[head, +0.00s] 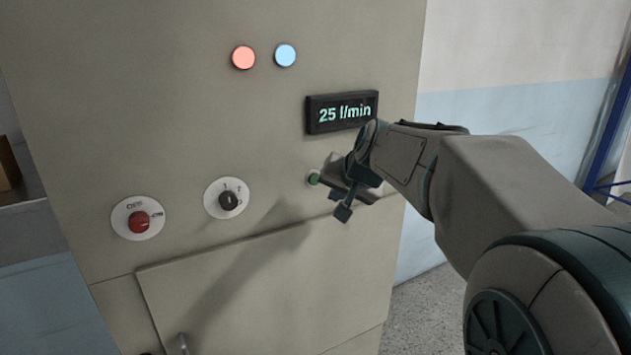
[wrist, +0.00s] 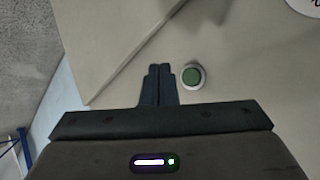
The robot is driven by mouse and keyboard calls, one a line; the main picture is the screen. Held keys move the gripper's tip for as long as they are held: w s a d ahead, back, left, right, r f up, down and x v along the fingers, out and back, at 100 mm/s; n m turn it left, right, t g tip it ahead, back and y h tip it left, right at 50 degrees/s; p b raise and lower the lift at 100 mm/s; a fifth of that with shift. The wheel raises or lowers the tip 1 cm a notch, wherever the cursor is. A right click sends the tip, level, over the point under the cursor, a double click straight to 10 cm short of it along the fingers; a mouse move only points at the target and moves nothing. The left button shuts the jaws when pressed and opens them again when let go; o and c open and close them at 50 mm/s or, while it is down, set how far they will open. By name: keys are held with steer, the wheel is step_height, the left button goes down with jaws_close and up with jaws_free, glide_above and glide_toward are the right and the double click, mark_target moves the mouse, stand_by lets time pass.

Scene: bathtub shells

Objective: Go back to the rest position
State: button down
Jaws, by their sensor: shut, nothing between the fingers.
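My gripper (head: 343,204) is in front of the grey cabinet (head: 150,80), low and to the right on its face. In the wrist view my gripper (wrist: 160,68) has its two dark fingers together with nothing between them. A green button (wrist: 193,76) with a pale ring is just right of the fingertips in the wrist view. In the head view the green button (head: 314,178) is left of my gripper and partly covered by it. I cannot tell whether the fingers touch the cabinet face.
A display (head: 342,112) reading "25 l/min" is above my gripper. A red light (head: 243,57) and a blue light (head: 285,55) are higher up. A red knob (head: 139,222) and a black selector (head: 229,200) are at left. A cabinet door handle (head: 183,343) sticks out below.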

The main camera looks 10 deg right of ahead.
steer(key=s+f+n+g, duration=0.1)
steer(key=s+f+g, duration=0.1)
steer(key=s+f, duration=0.3)
steer(key=s+f+n+g+h, duration=0.1)
steer(key=s+f, duration=0.4)
steer(key=s, duration=0.7)
steer(key=s+f+n+g, duration=0.2)
steer(key=s+f, duration=0.3)
steer(key=s, duration=0.3)
steer(key=shift+s+a+n+g+h, duration=0.3)
steer(key=shift+a+n+g+h, duration=0.05)
steer(key=shift+n+g+h, duration=0.05)
steer(key=c, duration=2.1)
jaws_free()
steer(key=shift+c, duration=0.2)
